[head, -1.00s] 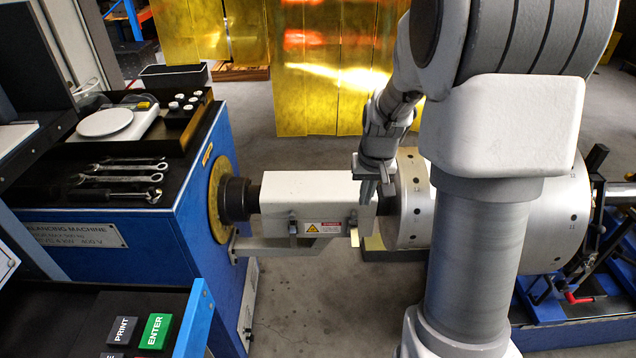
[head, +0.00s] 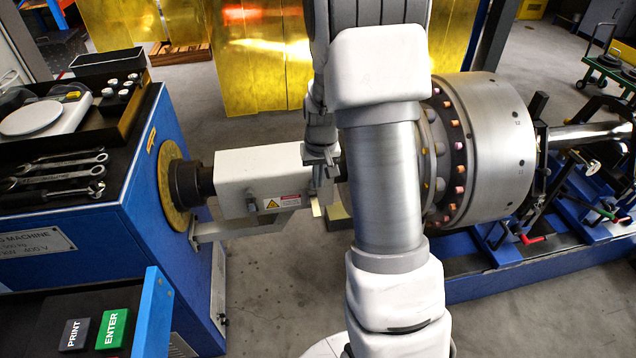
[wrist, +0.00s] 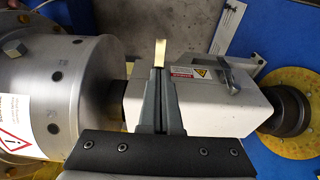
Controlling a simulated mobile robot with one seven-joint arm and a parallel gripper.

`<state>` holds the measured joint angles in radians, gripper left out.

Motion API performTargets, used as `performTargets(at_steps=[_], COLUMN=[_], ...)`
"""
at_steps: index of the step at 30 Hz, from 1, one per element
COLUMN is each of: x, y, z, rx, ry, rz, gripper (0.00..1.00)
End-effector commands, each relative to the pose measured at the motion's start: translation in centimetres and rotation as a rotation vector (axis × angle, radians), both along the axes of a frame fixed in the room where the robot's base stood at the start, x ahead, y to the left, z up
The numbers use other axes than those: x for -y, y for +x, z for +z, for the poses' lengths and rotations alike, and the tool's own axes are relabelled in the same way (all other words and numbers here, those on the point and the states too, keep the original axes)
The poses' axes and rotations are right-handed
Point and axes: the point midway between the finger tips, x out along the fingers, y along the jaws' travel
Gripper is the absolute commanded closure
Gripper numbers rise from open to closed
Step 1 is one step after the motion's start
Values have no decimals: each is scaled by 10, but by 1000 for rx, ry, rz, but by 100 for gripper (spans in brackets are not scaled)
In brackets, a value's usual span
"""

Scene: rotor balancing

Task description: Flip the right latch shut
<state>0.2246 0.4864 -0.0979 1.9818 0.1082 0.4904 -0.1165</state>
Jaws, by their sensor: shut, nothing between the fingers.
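The white box-shaped guard (head: 262,172) covers the shaft between the machine's spindle and the rotor. Its right latch (head: 316,207) shows as a pale strip at the guard's right end, just below my gripper (head: 320,183). In the wrist view, my gripper (wrist: 158,72) has its dark fingers together, with nothing between them. The right latch's pale strip (wrist: 160,53) shows just beyond the fingertips; I cannot tell whether they touch. The left latch (head: 250,203) is a grey loop on the guard's front, also in the wrist view (wrist: 237,76). The right latch's lower part is hidden.
The large steel rotor (head: 500,150) stands close to the right of my gripper, on a blue stand. The blue machine cabinet (head: 130,220) with tools on top is at left. A button panel (head: 95,325) is at front left. Open floor lies below the guard.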

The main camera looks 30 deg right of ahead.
Motion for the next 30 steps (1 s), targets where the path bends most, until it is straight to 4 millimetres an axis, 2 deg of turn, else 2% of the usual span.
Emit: performTargets(at_steps=[1,6,12,15,21,30], x=[1,2,4,5,6,6], y=[1,7,15,17,20,20], z=[-15,-52,-88,-100,-111,-111], rx=[-5,-5,-3,-2,-1,0], ry=[1,0,1,1,0,0], rz=[0,1,1,0,0,1], gripper=[100,100,100,100,100,100])
